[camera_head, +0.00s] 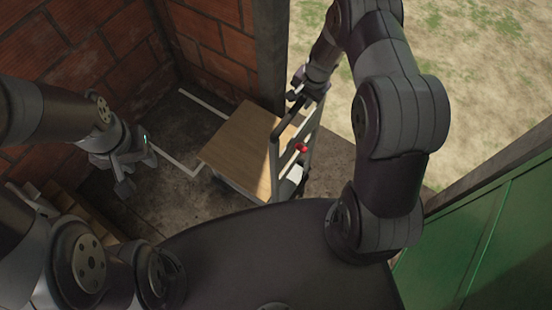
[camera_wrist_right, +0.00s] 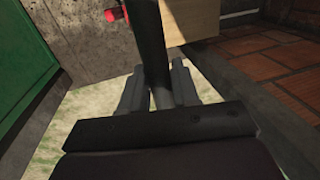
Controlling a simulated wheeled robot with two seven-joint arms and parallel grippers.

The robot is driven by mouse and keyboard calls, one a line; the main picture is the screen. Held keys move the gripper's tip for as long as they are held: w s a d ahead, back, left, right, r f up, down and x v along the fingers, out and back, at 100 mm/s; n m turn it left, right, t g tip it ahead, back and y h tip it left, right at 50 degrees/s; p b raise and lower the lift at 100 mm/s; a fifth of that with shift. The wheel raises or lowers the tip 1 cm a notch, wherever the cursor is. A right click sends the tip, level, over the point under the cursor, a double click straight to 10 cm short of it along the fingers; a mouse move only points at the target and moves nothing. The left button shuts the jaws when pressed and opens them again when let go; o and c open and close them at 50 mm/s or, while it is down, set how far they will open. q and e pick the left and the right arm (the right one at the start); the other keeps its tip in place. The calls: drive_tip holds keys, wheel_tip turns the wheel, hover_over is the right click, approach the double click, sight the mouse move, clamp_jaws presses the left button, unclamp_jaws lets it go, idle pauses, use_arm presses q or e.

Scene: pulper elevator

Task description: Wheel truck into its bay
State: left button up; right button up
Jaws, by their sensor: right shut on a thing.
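The truck has a flat wooden deck (camera_head: 242,148) and a grey upright handle frame (camera_head: 312,140) with a red part (camera_head: 301,148) on it. It stands on the dark floor by the doorway, partly over the white floor lines (camera_head: 172,159) that mark a bay in the brick corner. My right gripper (camera_head: 298,90) is at the top of the handle frame. In the right wrist view, my right gripper (camera_wrist_right: 158,92) is shut around the dark handle bar (camera_wrist_right: 151,45). My left gripper (camera_head: 138,176) is empty, fingers apart, left of the truck and not touching it. The truck's wheels are hidden.
Brick walls (camera_head: 120,60) close the corner at the back and left. A post (camera_head: 271,55) stands just behind the truck. A green panel (camera_head: 480,240) is at the right. Stacked boards (camera_head: 75,205) lie at the lower left. Open grassy ground lies outside the doorway.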

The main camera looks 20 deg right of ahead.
drive_tip(key=w+a, duration=0.6)
drive_tip(key=w, duration=0.1)
drive_tip(key=shift+w+a, duration=0.2)
drive_tip(key=shift+w, duration=0.05)
drive_tip(key=w+a+b, duration=0.7)
drive_tip(key=w, duration=0.2)
drive_tip(key=shift+a, duration=0.4)
